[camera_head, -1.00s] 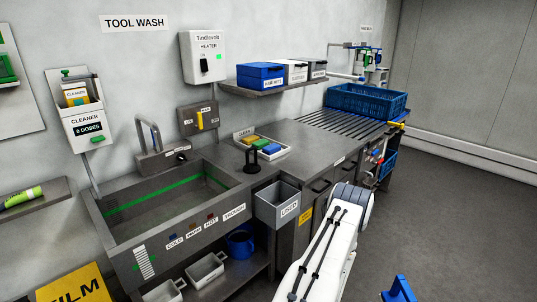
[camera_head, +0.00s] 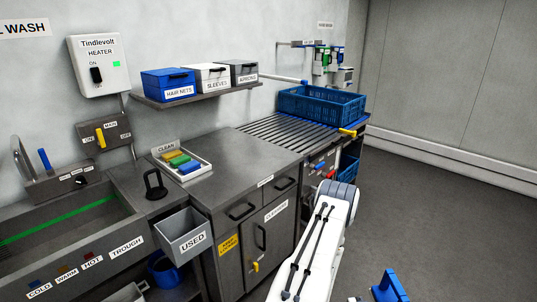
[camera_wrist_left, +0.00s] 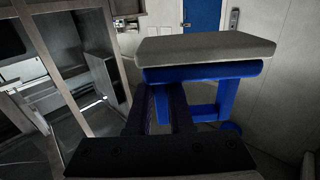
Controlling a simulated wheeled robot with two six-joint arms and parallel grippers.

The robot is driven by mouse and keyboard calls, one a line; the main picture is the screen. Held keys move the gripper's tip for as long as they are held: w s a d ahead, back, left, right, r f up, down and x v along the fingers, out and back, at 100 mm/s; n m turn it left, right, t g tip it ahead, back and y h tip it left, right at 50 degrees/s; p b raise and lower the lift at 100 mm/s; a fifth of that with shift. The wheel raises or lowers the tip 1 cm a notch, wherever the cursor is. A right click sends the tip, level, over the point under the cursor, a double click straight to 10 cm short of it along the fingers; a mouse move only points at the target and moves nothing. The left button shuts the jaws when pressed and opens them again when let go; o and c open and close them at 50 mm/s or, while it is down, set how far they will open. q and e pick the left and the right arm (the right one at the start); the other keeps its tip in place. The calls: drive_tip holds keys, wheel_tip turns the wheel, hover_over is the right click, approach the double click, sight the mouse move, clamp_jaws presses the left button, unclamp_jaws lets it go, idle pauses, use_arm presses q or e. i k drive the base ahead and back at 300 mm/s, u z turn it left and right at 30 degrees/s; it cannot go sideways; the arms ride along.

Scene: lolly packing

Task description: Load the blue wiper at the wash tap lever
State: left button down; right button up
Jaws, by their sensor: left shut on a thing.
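In the left wrist view my left gripper (camera_wrist_left: 163,100) is shut on the blue wiper (camera_wrist_left: 200,72), a blue bar with a grey pad on top and blue legs behind. A blue framed piece (camera_head: 390,287) at the head view's bottom edge looks like the same wiper, but it is cut off. The tap (camera_head: 22,158) stands behind the sink at far left, with an upright blue lever (camera_head: 43,159) beside it. The held wiper is well apart from the tap. My right gripper is not in view.
The grey sink (camera_head: 75,245) is at left. A CLEAN tray (camera_head: 208,166) holds orange, green and blue pieces on the counter (camera_head: 235,170). A grey USED bin (camera_head: 185,235) hangs in front. A blue crate (camera_head: 320,103) is at the back. Floor is free at right.

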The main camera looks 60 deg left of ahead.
sight(49, 169)
drive_tip(key=u, duration=3.45)
drive_tip(key=i, duration=1.5)
drive_tip(key=u, duration=0.1)
